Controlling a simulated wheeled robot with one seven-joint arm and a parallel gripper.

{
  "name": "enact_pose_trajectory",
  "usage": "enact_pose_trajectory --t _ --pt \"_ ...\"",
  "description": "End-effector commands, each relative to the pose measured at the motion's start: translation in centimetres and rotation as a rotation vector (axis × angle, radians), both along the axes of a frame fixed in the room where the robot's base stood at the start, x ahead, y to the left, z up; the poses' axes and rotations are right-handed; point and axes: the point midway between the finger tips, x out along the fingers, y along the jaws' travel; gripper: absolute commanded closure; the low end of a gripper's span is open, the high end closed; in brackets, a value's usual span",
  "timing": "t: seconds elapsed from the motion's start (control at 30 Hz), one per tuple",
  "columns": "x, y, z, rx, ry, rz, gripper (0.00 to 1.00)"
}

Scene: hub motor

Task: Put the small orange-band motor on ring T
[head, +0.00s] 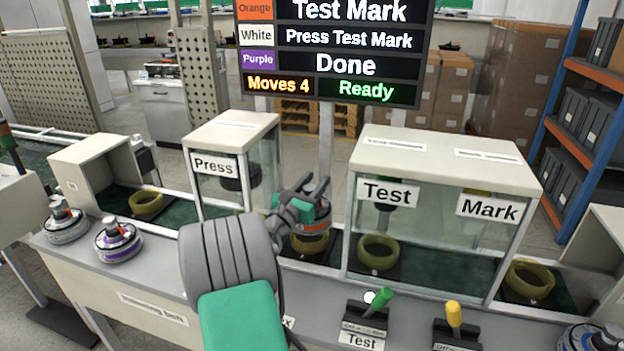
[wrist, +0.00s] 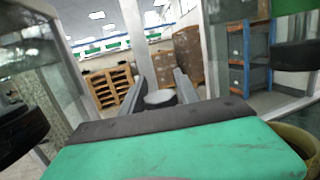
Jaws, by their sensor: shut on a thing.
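The small orange-band motor (head: 322,226) is mostly hidden behind my gripper (head: 312,196) in the head view; part of its orange band shows. My gripper is shut on it, just above an olive ring (head: 310,244) in the gap between the Press and Test booths. I cannot tell whether motor and ring touch. In the wrist view, a grey round top (wrist: 160,98) shows between the two fingers of my gripper (wrist: 162,92). Another olive ring (head: 379,251) lies inside the glass booth under the Test label. No ring bears a readable T.
The Press booth (head: 237,135) and the Test/Mark booth (head: 445,165) flank my gripper. Rings also lie at left (head: 146,205) and right (head: 530,279). A purple-band motor (head: 118,241) and a white-band motor (head: 65,222) stand at left. Green (head: 378,303) and yellow (head: 453,315) levers stand in front.

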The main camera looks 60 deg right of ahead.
Motion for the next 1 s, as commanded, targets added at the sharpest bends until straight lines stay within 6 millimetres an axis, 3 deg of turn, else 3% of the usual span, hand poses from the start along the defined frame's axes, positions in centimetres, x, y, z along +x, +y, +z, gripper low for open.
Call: enact_pose_trajectory --t 0.23,0.6,0.63,0.87,1.0 --pt "0.2 0.1 -3.0 -0.007 -0.002 0.003 1.00" --pt "0.3 0.1 -3.3 -0.007 -0.003 0.005 1.00" --pt "0.2 0.1 -3.7 0.001 0.000 0.004 0.60" --pt "0.2 0.1 -3.7 0.001 0.000 0.004 0.42" --pt "0.2 0.1 -3.7 0.001 0.000 0.004 0.41"
